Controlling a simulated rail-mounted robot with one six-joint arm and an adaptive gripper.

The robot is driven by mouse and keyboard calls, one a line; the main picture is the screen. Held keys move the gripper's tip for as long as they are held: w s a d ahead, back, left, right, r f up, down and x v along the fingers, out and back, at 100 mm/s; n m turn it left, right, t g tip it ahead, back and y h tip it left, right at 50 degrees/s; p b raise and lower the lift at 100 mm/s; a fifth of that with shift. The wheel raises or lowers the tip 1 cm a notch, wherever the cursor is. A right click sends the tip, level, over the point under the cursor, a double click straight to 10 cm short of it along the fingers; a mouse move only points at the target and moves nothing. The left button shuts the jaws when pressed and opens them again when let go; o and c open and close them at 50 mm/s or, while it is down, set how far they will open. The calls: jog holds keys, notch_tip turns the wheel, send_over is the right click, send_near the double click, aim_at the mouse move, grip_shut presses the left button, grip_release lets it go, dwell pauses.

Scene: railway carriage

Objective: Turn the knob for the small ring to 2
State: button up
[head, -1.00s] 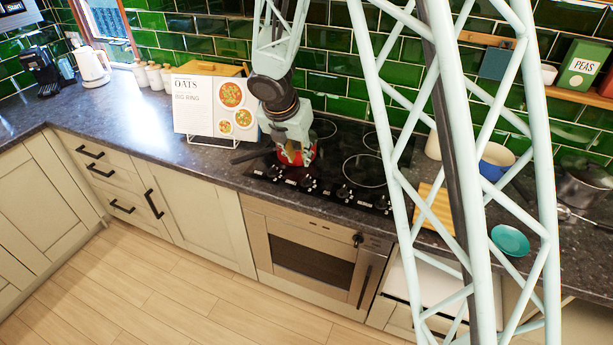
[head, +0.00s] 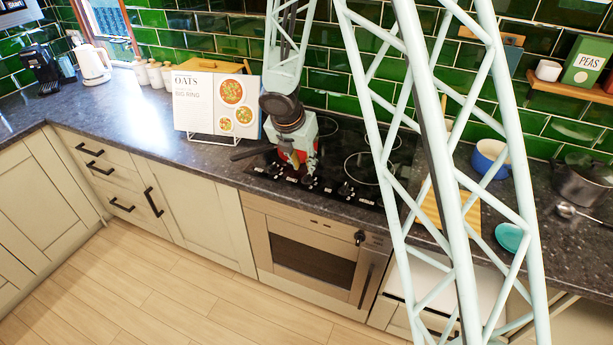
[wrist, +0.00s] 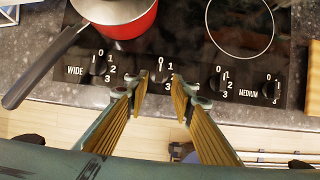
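The black hob (head: 340,150) has a row of dark knobs along its front edge. In the wrist view, one knob (wrist: 160,72) with a 0 above it and a 1 beside it lies just beyond my fingertips. My gripper (wrist: 158,88) is open and empty, its two fingers apart on either side below that knob. It also shows in the head view (head: 298,172), low over the hob front. To the left is the WIDE knob (wrist: 97,64); to the right are another knob (wrist: 216,82) and the MEDIUM knob (wrist: 268,87). No small-ring label is readable; my fingers cover part of the labels.
A red pan (wrist: 120,18) stands on the hob, its black handle (wrist: 40,70) reaching left past the WIDE label. An oats recipe stand (head: 200,105) is left of the hob. A blue pot (head: 490,158) and a wooden board (head: 432,212) are on the right.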

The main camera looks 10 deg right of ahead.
aim_at(307, 175)
jog(key=shift+b+x, duration=0.9)
jog(key=shift+x, duration=2.5)
grip_shut()
